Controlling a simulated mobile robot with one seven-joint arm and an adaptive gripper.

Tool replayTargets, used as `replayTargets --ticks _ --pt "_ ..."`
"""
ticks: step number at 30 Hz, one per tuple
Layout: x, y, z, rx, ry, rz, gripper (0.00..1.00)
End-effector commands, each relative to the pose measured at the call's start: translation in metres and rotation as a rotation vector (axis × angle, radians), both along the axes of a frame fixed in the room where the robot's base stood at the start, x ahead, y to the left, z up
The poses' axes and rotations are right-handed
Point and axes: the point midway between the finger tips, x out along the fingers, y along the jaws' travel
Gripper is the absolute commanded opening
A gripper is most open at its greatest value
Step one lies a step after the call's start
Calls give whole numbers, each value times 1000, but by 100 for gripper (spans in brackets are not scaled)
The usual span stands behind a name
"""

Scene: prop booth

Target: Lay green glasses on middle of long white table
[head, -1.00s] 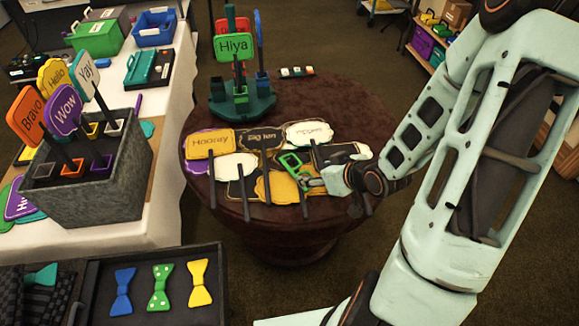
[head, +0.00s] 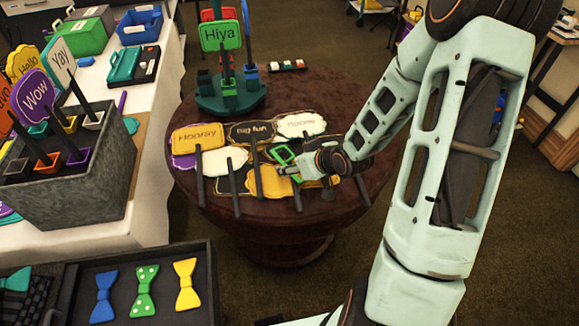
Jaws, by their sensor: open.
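The green glasses (head: 284,154) lie on the signs piled on the round dark red table (head: 340,98). My gripper (head: 288,168) is open right at the glasses, its fingertips beside or over their near side. I cannot tell whether they touch, and the gripper hides part of the glasses. The long white table (head: 158,185) runs along the left, with a white cloth hanging down its side.
A grey box (head: 85,195) of upright signs stands on the white table, with cases and a blue bin (head: 140,27) farther back. A green stand (head: 230,95) holds signs on the round table. A bow tie tray (head: 200,306) is at the front left.

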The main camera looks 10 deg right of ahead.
Motion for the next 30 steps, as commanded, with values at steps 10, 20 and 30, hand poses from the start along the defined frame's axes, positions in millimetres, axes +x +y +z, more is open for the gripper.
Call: replayTargets --ticks 10,20,30 --pt "3 1 -3 -1 0 -1 54" --pt "3 1 -3 -1 0 -1 18" --pt "4 2 0 -1 0 -1 12"
